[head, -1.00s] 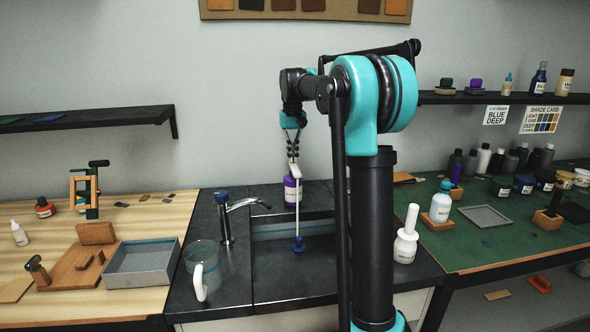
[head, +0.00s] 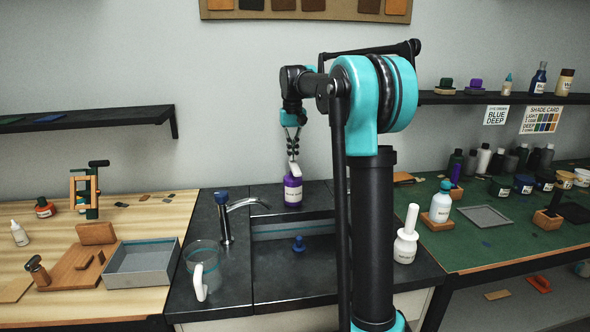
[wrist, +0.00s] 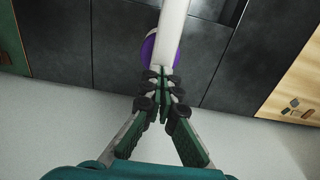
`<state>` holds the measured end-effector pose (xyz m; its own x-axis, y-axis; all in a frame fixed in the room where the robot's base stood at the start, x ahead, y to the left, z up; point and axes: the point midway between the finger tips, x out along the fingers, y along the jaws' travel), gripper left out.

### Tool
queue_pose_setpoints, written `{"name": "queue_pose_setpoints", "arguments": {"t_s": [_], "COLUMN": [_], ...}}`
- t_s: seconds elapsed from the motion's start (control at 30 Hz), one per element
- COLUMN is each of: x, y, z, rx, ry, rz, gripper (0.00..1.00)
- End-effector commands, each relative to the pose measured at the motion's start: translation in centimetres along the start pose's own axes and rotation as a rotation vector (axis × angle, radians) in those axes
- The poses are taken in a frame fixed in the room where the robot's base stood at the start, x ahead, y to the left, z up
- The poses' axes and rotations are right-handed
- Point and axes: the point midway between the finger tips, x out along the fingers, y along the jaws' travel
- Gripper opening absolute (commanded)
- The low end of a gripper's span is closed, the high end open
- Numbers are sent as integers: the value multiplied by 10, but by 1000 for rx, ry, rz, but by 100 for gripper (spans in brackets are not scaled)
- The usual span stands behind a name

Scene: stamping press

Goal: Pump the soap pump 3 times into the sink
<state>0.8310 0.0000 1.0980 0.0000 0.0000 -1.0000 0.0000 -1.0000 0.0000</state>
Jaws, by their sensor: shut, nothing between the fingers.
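The soap pump (head: 293,191) is a purple bottle with a white label, standing upright on the dark counter behind the sink (head: 275,270). Its white pump head (head: 294,170) points toward the sink, and its long nozzle (wrist: 174,35) shows in the wrist view. My gripper (head: 293,158) is shut and empty, pointing down just over the pump head. In the wrist view, the closed fingertips (wrist: 159,78) are at the near end of the nozzle, with purple bottle behind. Whether they touch it I cannot tell. No soap stream shows now. A blue plug (head: 298,243) is in the sink.
A tap (head: 226,218) and a clear mug (head: 202,272) stand left of the sink. A white bottle (head: 405,245) stands to its right. My arm column hides part of the sink's right side. A grey tray (head: 143,263) lies on the wooden bench.

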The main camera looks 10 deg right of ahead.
Motion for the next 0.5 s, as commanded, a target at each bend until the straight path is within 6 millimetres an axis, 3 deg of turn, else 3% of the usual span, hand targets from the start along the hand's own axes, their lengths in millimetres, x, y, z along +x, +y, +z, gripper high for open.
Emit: {"name": "queue_pose_setpoints", "arguments": {"t_s": [0.5], "x": [-28], "y": [0], "z": [0], "rx": [0], "ry": [0], "rz": [0], "gripper": [0]}}
